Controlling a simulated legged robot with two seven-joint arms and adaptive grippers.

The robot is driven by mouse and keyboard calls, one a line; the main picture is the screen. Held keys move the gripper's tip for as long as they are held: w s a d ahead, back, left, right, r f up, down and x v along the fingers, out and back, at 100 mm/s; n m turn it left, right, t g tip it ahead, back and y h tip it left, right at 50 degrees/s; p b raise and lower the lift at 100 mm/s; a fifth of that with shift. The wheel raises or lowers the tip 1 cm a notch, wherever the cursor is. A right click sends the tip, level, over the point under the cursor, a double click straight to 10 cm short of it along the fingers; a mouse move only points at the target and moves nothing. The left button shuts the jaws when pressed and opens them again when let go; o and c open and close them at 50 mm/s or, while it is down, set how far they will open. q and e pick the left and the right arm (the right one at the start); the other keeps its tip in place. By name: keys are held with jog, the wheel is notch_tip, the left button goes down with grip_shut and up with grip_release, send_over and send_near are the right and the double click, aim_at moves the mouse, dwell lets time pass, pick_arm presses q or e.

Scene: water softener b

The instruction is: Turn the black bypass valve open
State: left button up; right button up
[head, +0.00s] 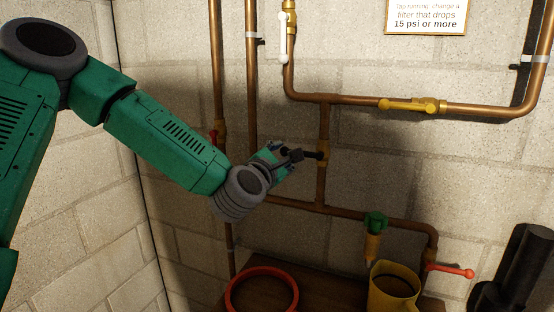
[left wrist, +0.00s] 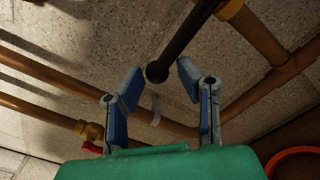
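The black bypass valve handle (head: 312,155) is on the short vertical copper pipe in the middle of the head view. In the left wrist view the black handle (left wrist: 185,40) is a rod with a round knob at its end. My left gripper (head: 284,157) is at the handle's free end. In the left wrist view its two blue-grey fingers (left wrist: 160,85) are spread, one on each side of the knob, with visible gaps. Whether the knob is fully between the fingertips in depth is hard to tell. My right gripper is not in view.
Copper pipes run across the block wall. A white lever (head: 283,48), a yellow lever (head: 408,105) and a red lever (head: 452,271) sit on them. Below are a red ring (head: 262,270), a yellow jug (head: 376,297) and a black cylinder (head: 528,258).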

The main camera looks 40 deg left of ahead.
pick_arm(q)
jog(key=shift+w+a, duration=0.25)
jog(key=shift+w, duration=0.45)
jog(key=c, duration=0.6)
jog(key=shift+f, duration=0.15)
jog(key=shift+s+f+b, duration=0.1)
jog(key=shift+f+b, duration=1.15)
jog(key=shift+b, duration=0.05)
grip_shut()
jog(key=shift+d, duration=0.1)
jog(key=shift+r, duration=0.1)
